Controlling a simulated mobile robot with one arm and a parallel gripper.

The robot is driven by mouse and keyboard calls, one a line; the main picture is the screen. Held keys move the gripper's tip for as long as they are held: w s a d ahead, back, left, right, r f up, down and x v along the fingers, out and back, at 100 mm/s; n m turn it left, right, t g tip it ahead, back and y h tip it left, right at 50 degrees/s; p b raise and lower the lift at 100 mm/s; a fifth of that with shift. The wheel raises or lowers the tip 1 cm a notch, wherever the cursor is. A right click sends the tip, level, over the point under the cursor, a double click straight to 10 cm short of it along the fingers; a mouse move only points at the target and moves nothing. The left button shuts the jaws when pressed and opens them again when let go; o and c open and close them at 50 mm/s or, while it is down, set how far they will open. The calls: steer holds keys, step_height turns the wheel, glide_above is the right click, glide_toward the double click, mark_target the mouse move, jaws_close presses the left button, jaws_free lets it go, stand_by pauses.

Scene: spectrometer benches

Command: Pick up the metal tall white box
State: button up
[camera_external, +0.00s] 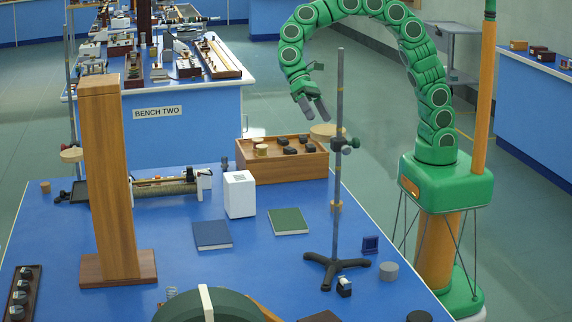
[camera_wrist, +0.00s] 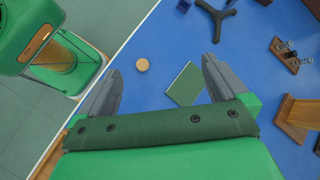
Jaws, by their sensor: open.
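The tall white box (camera_external: 239,194) stands upright on the blue bench top, with a small dark pattern on its top. It is in front of the wooden tray and behind the two books. I cannot make it out in the wrist view. My gripper (camera_external: 316,110) is open and empty, in the air above and to the right of the box, over the tray's far right side. In the wrist view my gripper (camera_wrist: 165,88) shows two grey fingers spread wide, with bench top, a green book (camera_wrist: 186,84) and a round tan disc (camera_wrist: 142,65) far below between them.
A wooden tray (camera_external: 283,170) with several small dark items is just behind the box. A blue book (camera_external: 212,234) and the green book lie in front. A tall wooden post (camera_external: 110,180) stands left, a metal stand (camera_external: 337,215) right. A brass instrument (camera_external: 165,187) lies left of the box.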

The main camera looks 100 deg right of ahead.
steer(key=w+d+f+m+t+y, duration=0.1)
steer(key=w+d+f+m, duration=0.1)
steer(key=w+f, duration=0.35)
steer(key=w+d+f+m+y, duration=0.2)
steer(key=w, duration=0.6)
steer(key=w+d+f+m+t+y, duration=0.1)
steer(key=w+d+f+m, duration=0.15)
steer(key=w, duration=0.45)
steer(key=m+y, duration=0.1)
steer(key=m, duration=0.2)
glide_toward(242, 195)
steer(key=shift+t, duration=0.3)
steer(key=shift+s+f+x, duration=0.1)
steer(key=shift+x, duration=1.3)
steer(key=shift+s+f+x, duration=0.15)
steer(key=shift+x, duration=1.25)
steer(key=shift+d+y, duration=0.1)
steer(key=shift+y, duration=0.2)
steer(key=c, duration=1)
steer(key=shift+c, duration=0.2)
steer(key=shift+r, duration=0.15)
